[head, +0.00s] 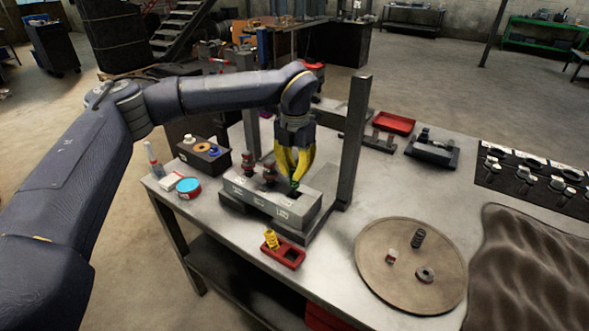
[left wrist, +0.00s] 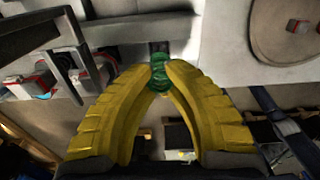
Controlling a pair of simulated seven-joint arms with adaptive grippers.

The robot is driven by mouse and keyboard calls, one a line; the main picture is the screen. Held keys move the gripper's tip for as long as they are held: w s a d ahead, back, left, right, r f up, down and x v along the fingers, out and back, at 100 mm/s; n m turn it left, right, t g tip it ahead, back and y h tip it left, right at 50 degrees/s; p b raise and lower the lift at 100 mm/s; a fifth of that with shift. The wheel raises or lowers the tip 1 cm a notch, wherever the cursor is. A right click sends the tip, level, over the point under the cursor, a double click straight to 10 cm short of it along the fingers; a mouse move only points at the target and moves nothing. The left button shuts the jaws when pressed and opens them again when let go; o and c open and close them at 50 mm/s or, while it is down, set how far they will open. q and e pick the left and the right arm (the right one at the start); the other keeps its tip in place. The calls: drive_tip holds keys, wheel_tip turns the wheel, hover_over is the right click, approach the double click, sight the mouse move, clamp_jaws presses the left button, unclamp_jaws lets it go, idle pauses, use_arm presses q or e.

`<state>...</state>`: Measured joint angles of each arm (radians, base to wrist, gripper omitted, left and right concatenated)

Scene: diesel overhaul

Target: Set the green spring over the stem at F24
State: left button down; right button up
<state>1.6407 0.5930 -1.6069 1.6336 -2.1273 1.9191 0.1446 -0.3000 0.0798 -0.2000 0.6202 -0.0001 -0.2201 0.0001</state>
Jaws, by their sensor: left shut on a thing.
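My left gripper (head: 295,178) has yellow fingers and points down over the right end of the grey block (head: 262,203). It is shut on the green spring (head: 293,187), which sits at the block's top. In the left wrist view the green spring (left wrist: 159,74) shows between the fingertips (left wrist: 161,68). The stem under the spring is hidden, so I cannot tell whether the spring is around it. The labels on the block's front face are too small to read surely. My right gripper is not in view.
A grey post (head: 354,140) rises close to the right of my gripper. A red tray (head: 284,255) with a yellow part lies in front. A round tan mat (head: 372,270) holds small parts.

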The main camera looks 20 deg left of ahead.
sight(294, 183)
use_arm(q)
drive_tip(key=shift+f, duration=2.4)
idle(1.6)
drive_tip(key=c, duration=0.9)
unclamp_jaws()
drive_tip(key=shift+r, duration=0.1)
drive_tip(key=shift+r, duration=3.85)
